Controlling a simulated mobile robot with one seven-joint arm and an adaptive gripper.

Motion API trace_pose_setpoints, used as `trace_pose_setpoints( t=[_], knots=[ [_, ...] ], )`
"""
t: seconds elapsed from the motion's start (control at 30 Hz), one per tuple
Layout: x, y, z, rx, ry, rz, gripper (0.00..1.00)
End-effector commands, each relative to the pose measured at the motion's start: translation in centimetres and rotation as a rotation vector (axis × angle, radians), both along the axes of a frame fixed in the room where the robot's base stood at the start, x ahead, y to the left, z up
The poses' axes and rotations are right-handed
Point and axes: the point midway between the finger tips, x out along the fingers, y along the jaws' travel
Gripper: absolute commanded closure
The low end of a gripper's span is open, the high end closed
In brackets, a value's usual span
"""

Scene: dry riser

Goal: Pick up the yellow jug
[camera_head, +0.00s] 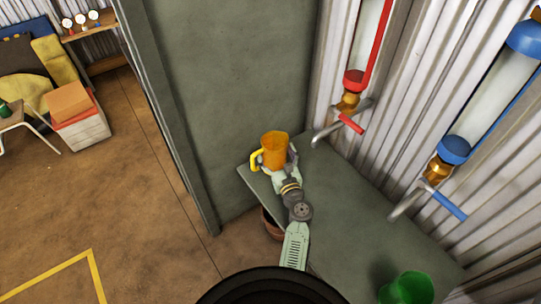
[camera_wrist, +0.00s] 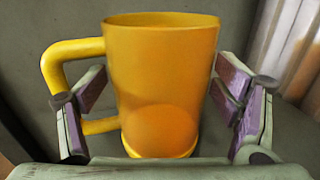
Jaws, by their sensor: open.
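The yellow jug (camera_head: 274,150) stands upright on the green-grey counter (camera_head: 345,200), near its far left corner. It is orange-yellow with a bright yellow handle on its left. In the wrist view the jug (camera_wrist: 160,85) fills the middle, with its handle (camera_wrist: 65,65) at the left. In the wrist view my gripper (camera_wrist: 165,105) is open, with one finger on each side of the jug. The left finger overlaps the handle's area; the right finger is close to the jug's wall. I cannot tell whether either touches.
A green jug (camera_head: 407,288) stands at the counter's near right. A red-marked tap (camera_head: 350,105) and a blue-marked tap (camera_head: 437,170) stick out from the corrugated wall. A grey-green partition (camera_head: 230,90) rises behind the jug. A brown pot (camera_head: 271,223) shows below the counter's left edge.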

Motion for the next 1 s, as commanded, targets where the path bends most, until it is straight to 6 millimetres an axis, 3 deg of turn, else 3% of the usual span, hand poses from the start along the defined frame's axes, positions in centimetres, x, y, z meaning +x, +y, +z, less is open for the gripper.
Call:
trace_pose_setpoints(
  t=[0.17, 0.43, 1.0],
  knots=[
    [1.9, 0.6, 0.1, -0.001, 0.0, -0.001, 0.17],
    [2.0, 0.6, 0.0, -0.001, 0.0, -0.001, 0.18],
    [2.0, 0.6, 0.0, -0.001, 0.0, -0.001, 0.56]
  ],
)
